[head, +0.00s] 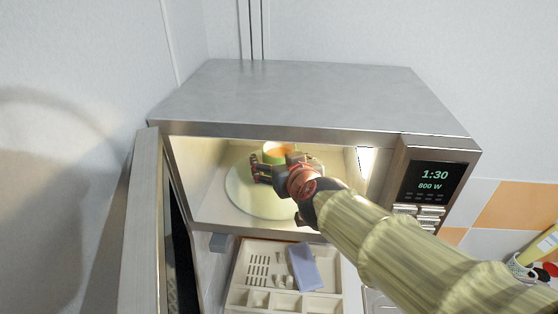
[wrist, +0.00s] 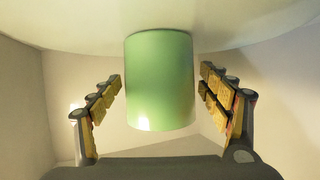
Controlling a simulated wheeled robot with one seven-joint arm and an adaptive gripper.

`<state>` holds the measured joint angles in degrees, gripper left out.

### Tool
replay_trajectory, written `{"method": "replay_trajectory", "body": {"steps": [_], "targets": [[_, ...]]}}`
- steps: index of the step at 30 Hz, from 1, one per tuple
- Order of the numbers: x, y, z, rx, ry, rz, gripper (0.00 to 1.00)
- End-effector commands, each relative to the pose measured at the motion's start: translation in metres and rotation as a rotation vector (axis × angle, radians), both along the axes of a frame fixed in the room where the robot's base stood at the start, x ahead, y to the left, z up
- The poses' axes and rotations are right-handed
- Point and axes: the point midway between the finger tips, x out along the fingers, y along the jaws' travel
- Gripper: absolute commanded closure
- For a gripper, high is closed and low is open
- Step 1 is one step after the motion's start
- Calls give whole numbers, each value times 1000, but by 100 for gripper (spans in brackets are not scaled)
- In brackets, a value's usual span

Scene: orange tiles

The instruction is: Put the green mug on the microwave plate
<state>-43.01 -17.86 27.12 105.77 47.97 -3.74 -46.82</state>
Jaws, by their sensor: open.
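The green mug (head: 273,147) is inside the lit microwave, at the back part of the pale round microwave plate (head: 246,200). In the wrist view, which looks inverted, the green mug (wrist: 160,85) stands upright against the plate (wrist: 70,25), with its base on it. My gripper (head: 276,164) reaches in through the open front. Its fingers are spread on both sides of the mug, with a visible gap on each side in the wrist view. The mug's lower part is hidden by my gripper in the head view.
The microwave door (head: 142,225) stands open at the left. The control panel (head: 433,185) is at the right and shows 1:30 and 800 W. Below is an open drawer or tray (head: 262,270) holding a blue block (head: 304,267). The plate's front and left are clear.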

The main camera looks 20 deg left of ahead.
Motion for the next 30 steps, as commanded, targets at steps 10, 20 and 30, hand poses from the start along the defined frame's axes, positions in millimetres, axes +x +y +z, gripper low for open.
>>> {"method": "replay_trajectory", "body": {"steps": [10, 20, 30], "targets": [[-6, -5, 9, 0, -1, 0, 23], [-53, -44, 37, 0, -2, 2, 23], [-83, -69, 50, -1, -1, 0, 23]]}}
